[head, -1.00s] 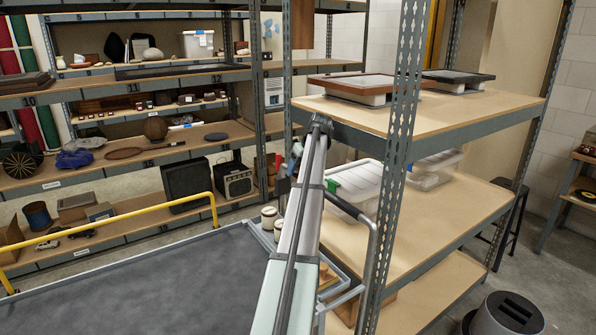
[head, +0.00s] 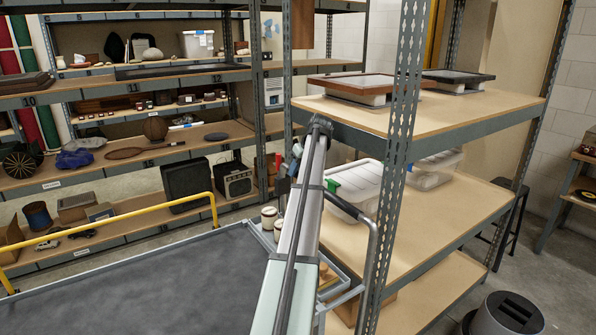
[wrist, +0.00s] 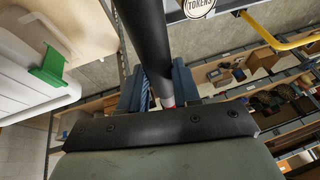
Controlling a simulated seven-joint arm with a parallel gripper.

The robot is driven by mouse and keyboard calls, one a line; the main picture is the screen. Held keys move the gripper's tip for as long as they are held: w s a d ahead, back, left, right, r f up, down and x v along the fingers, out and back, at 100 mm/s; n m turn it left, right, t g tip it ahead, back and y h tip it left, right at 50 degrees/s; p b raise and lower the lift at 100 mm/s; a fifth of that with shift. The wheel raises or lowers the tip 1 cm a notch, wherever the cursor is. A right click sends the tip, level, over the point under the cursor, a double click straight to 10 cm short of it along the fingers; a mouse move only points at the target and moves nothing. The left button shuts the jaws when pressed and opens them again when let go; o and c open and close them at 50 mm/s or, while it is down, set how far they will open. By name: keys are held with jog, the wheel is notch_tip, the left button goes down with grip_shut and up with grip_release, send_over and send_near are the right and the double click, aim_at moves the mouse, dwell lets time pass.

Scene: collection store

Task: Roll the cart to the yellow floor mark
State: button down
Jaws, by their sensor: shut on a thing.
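The cart (head: 130,285) has a dark grey top with a pale metal rim and fills the lower left of the head view. A yellow rail (head: 110,227) runs along its far side. A grey bent tube handle (head: 372,235) stands at its right, partly behind my arm. In the wrist view, my gripper (wrist: 160,92) has blue-grey fingers on both sides of a thick dark tube (wrist: 146,38) and is shut on it. The tube looks like part of the cart's handle. My arm hides much of this area in the head view. No yellow floor mark shows in either view.
A shelf unit (head: 440,205) stands close on the right, holding a clear box with a green clip (head: 352,185) and framed items. Long loaded shelves (head: 130,165) line the back. Two jars (head: 268,217) stand near my arm. A dark round bin (head: 505,315) is at lower right.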

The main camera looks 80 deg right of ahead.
jog(key=shift+a, duration=0.1)
jog(key=w+a, duration=8.4)
jog(key=w, duration=0.1)
jog(key=shift+a, duration=0.3)
jog(key=c, duration=0.8)
grip_release()
jog(key=v, duration=1.4)
jog(key=shift+s+f, duration=0.1)
